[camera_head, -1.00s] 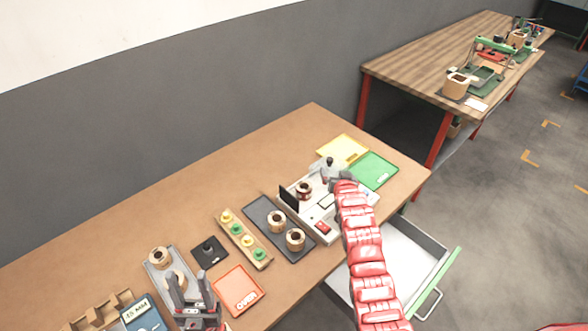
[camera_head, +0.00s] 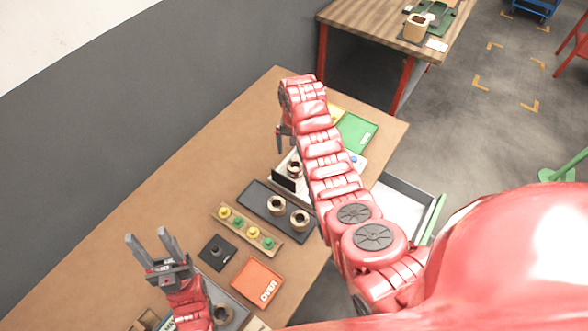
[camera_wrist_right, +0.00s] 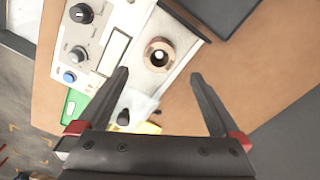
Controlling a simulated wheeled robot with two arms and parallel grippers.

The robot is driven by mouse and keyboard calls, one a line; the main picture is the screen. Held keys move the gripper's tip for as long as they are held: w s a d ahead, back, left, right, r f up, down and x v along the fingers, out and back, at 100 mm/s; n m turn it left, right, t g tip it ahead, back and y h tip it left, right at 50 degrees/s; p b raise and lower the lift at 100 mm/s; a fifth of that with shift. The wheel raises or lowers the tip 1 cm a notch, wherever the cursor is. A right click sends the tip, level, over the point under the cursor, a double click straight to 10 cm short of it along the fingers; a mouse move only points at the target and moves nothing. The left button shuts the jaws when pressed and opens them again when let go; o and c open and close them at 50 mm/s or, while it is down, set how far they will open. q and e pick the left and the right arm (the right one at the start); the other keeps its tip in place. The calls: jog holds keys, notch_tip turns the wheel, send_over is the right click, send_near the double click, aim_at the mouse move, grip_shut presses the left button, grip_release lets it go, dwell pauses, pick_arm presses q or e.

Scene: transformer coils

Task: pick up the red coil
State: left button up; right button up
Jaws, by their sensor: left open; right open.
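The coil with dark red winding (camera_head: 294,169) stands upright on the grey tester, partly hidden by a black panel and my arm. In the right wrist view the coil (camera_wrist_right: 159,54) is seen from above, just beyond the fingertips and between their lines. My right gripper (camera_head: 281,148) is open and empty above the tester's far side; in its wrist view the open fingers (camera_wrist_right: 159,80) are apart and not touching the coil. My left gripper (camera_head: 148,236) is open and empty, fingers pointing away over the left of the table.
Two more coils (camera_head: 277,204) stand on a dark tray (camera_head: 258,195). A strip with yellow and green pegs (camera_head: 229,224), a black square base (camera_head: 208,250) and an orange "OVER" tray (camera_head: 257,283) lie nearer. A green tray (camera_head: 356,135) is behind the tester.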

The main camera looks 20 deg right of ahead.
jog(key=b, duration=0.1)
send_over(295, 168)
notch_tip(295, 168, down, 4)
jog(key=shift+w+a+f, duration=0.1)
jog(key=shift+a+f, duration=0.05)
jog(key=shift+f, duration=0.5)
notch_tip(295, 168, down, 5)
jog(key=b, duration=0.3)
jog(key=shift+d+r, duration=0.15)
jog(key=shift+d, duration=0.05)
jog(key=shift+c, duration=0.6)
jog(key=c, duration=1.4)
